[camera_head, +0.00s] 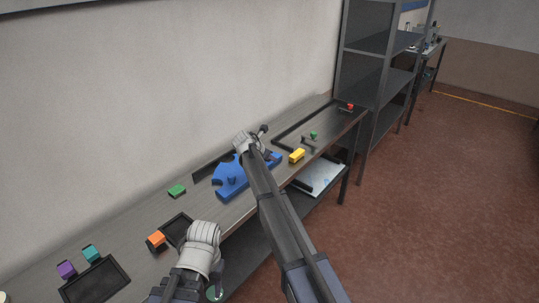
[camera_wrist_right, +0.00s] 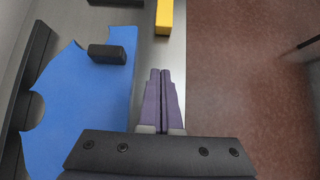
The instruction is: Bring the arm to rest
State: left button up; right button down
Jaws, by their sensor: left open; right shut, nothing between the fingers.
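My right arm reaches up over the bench in the head view, its white wrist above the blue fixture. My right gripper (camera_wrist_right: 163,72) shows closely in the right wrist view. Its two purple fingers are together with nothing between them, beside the edge of the blue fixture (camera_wrist_right: 75,105). My left gripper (camera_head: 217,273) is low in the head view, in front of the bench's near edge. It is open and holds nothing that I can see; its fingertips are small and partly hidden by the white wrist.
The long bench (camera_head: 140,222) runs along the wall. On it are a green block (camera_head: 177,190), orange block (camera_head: 156,238), purple block (camera_head: 67,269), teal block (camera_head: 91,253), yellow block (camera_head: 297,156) and dark trays. A grey shelf (camera_head: 385,45) stands beyond. Open floor (camera_head: 440,200) lies right.

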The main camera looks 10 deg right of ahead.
jog(key=s+a+f+m+g+y, duration=0.2)
jog(key=s+a+m, duration=0.3)
jog(key=s, duration=1)
jog(key=s+a+f+m+g+y, duration=0.2)
jog(key=s+a+m, duration=0.4)
jog(key=s, duration=0.9)
jog(key=s+a+f+m+g+y, duration=0.1)
jog(key=s+a+m, duration=0.4)
jog(key=s+m, duration=0.5)
jog(key=s+f, duration=0.1)
jog(key=s, duration=0.5)
jog(key=shift+a+f+m+g+y, duration=0.15)
jog(key=shift+a+m+g+y, duration=0.2)
jog(key=shift+m+g+y, duration=0.05)
